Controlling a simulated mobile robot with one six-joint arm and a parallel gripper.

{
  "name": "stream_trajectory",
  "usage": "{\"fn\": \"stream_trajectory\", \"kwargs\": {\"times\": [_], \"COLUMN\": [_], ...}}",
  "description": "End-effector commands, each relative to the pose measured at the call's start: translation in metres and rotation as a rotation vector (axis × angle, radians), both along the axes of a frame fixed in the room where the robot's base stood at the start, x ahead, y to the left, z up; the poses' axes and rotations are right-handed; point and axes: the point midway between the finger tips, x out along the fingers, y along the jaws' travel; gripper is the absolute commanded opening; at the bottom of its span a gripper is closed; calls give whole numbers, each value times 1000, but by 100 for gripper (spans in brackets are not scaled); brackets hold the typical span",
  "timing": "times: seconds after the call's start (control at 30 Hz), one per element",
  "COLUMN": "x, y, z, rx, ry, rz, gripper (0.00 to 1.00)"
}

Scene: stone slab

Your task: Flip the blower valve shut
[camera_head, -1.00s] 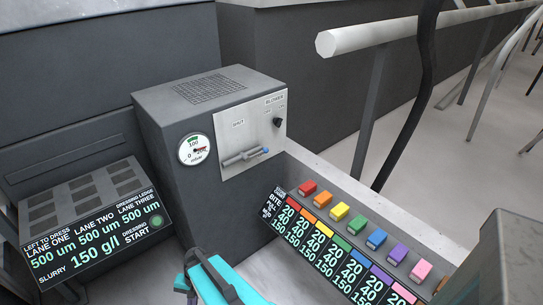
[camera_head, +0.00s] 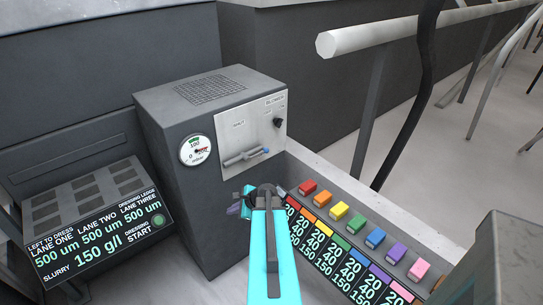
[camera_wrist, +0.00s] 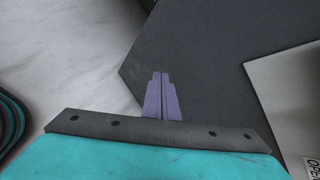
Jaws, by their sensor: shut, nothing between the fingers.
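The blower valve (camera_head: 243,158) is a grey lever with a blue tip on the light panel of the dark blower box (camera_head: 205,150). Its lever lies nearly level, with the blue tip to the right, below the SHUT label. My gripper (camera_head: 234,209) is in front of the box, below and apart from the valve, and partly hidden by my arm. In the wrist view its purple fingers (camera_wrist: 161,95) are together and empty, over the dark box side. The panel (camera_wrist: 288,100) edge shows at the right there, with an OPEN label; the lever is not in that view.
A round gauge (camera_head: 195,150) is on the box front and a black knob (camera_head: 278,122) on the panel. A row of coloured buttons with displays (camera_head: 330,247) stands close right of my arm. A display console (camera_head: 95,235) stands at the left.

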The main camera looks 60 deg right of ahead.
Motion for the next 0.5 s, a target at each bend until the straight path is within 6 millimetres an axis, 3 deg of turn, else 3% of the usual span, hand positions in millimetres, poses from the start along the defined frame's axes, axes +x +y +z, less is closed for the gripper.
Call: {"fn": "stream_trajectory", "kwargs": {"times": [0.03,0.3,0.5], "x": [-7,-55,-98], "y": [-24,-130,-190], "z": [13,79,123], "rx": [14,111,172], "ry": [-25,-178,-288], "rz": [-69,-408,-604], "gripper": [0,0,0]}}
